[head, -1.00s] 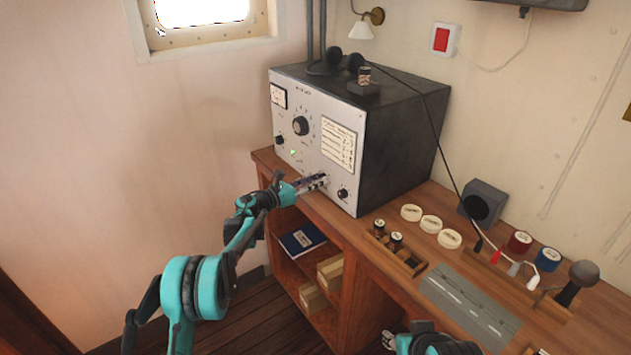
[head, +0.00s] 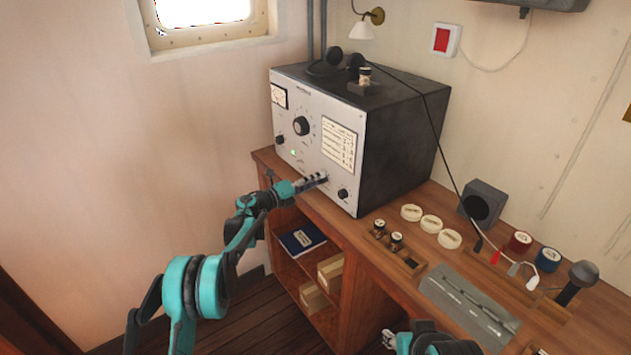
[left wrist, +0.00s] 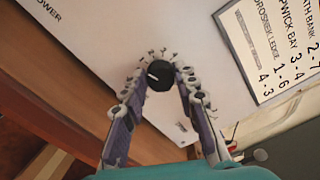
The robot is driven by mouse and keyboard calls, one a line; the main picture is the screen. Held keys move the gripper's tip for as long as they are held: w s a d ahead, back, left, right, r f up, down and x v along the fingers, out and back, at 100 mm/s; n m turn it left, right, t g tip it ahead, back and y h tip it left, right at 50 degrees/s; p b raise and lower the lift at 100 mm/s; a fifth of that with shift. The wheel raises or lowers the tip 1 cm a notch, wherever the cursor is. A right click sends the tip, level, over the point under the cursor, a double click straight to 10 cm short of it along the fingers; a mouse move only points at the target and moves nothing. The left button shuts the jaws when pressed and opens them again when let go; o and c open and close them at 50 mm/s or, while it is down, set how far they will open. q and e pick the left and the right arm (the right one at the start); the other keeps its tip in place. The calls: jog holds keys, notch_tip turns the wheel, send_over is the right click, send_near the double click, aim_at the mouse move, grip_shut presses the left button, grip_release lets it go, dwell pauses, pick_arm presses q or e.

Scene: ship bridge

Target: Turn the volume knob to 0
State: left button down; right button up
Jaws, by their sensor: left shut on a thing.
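A black knob with a white pointer mark (left wrist: 160,74) sits on the radio's pale front panel. My left gripper (left wrist: 160,78) is shut on it, with a fingertip on each side. The pointer mark slants toward the upper left in the left wrist view. In the head view my left gripper (head: 324,178) reaches the lower front of the radio (head: 318,112) and hides the knob there.
The radio also carries a large dial (head: 301,126), a left knob (head: 280,140) and a small right knob (head: 343,194). A frequency card (head: 339,144) is above my left gripper. The wooden desk (head: 375,262) holds round labelled discs (head: 431,224) and a grey speaker (head: 482,203).

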pick_arm(q)
jog(key=n, duration=0.5)
dwell(0.6)
jog(key=c, duration=1.2)
grip_release()
jog(key=shift+f, duration=0.1)
jog(key=shift+o, duration=0.2)
jog(key=shift+a, duration=0.1)
jog(key=v, duration=1.2)
jog(key=shift+w, duration=0.1)
